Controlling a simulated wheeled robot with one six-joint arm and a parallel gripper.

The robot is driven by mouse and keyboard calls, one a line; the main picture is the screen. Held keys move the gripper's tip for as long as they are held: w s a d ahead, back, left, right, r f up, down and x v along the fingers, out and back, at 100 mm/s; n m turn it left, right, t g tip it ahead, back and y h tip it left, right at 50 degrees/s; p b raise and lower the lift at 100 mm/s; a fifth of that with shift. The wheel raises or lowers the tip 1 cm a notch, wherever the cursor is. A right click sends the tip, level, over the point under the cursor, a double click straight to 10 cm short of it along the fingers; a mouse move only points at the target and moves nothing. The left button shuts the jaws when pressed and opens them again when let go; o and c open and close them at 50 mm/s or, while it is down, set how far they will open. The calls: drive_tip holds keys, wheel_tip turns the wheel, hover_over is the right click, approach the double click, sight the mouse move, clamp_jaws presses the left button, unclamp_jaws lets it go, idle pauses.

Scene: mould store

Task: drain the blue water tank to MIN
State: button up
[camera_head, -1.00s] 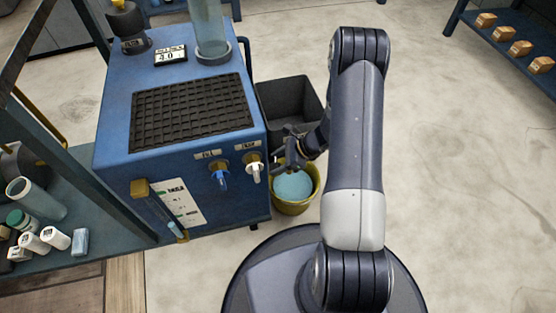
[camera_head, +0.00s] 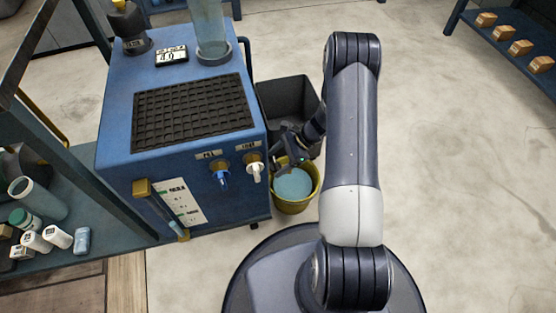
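The blue water tank (camera_head: 120,160) stands left of centre, with a black grille on top. On its front are a blue-handled tap (camera_head: 222,178) and a white-handled tap (camera_head: 255,172), each under a small label. A sight tube (camera_head: 160,208) with a scale plate (camera_head: 184,203) is at the front left; its level is too small to read. A yellow bucket (camera_head: 294,206) holding pale blue water stands on the floor by the tank's right front corner. My gripper (camera_head: 278,164) is above the bucket's back left rim, near the white tap; its fingers are too small and dark to judge.
A dark grey open bin (camera_head: 286,103) stands behind the bucket. A small display (camera_head: 171,56) and a clear cylinder (camera_head: 209,30) sit on the tank. A shelf with bottles (camera_head: 58,236) is at left, a blue rack with small boxes (camera_head: 520,47) at right. The floor at right is clear.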

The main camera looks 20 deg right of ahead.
drive_tip(key=shift+o, duration=0.4)
drive_tip(key=p+v, duration=0.3)
drive_tip(key=v, duration=0.7)
drive_tip(key=shift+d+r+p, duration=0.25)
drive_tip(key=shift+r+p, duration=0.05)
drive_tip(key=shift+f, duration=0.1)
drive_tip(key=b+x, duration=0.4)
drive_tip(key=x, duration=0.7)
drive_tip(key=shift+f, duration=0.1)
drive_tip(key=shift+r+m+t, duration=0.2)
drive_tip(key=shift+m+t, duration=0.1)
drive_tip(key=shift+s+m+t, duration=0.1)
drive_tip(key=shift+m+t, duration=0.2)
drive_tip(key=shift+m, duration=0.2)
